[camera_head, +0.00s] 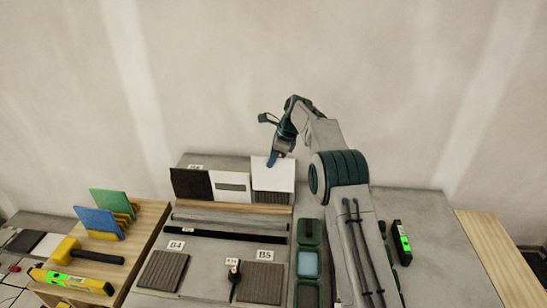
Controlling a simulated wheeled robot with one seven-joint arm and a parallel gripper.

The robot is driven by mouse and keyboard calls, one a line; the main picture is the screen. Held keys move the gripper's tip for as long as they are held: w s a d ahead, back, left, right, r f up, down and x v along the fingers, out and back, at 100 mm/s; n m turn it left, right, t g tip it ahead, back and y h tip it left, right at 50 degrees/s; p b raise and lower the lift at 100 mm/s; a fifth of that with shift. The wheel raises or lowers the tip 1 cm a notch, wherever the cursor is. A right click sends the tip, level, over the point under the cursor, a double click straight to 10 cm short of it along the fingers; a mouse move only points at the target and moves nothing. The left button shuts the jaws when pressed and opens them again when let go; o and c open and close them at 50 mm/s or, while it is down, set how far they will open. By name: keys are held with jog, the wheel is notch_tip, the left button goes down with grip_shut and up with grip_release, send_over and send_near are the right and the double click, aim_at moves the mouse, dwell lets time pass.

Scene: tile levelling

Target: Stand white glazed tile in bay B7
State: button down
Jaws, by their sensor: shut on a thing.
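A plain white tile (273,177) stands roughly upright at the back of the grey bench. My gripper (272,159) reaches down to its top edge and is shut on it. The tile's lower edge is at a brown ribbed pad (272,197); I cannot tell whether it touches the pad. No B7 label can be read. To the left stand a white tile with a grey band (232,187) and a black tile (190,184).
Long bars (215,233) lie in front of the standing tiles. Ribbed pads sit by labels B4 (175,245) and B5 (265,254). Green trays (309,263) lie beside my arm. A side table holds green (110,203) and blue tiles (98,222), a mallet and a level.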

notch_tip(320, 180, down, 6)
jog(key=b, duration=0.6)
jog(key=shift+s+a, duration=0.1)
jog(key=shift+a, duration=0.05)
jog(key=shift+f, duration=1.15)
jog(key=shift+a+p, duration=0.1)
jog(key=shift+p, duration=0.2)
jog(key=shift+w+p, duration=0.4)
jog(key=shift+p, duration=0.8)
dwell(2.8)
jog(key=c, duration=1.5)
grip_release()
jog(key=shift+f, duration=0.1)
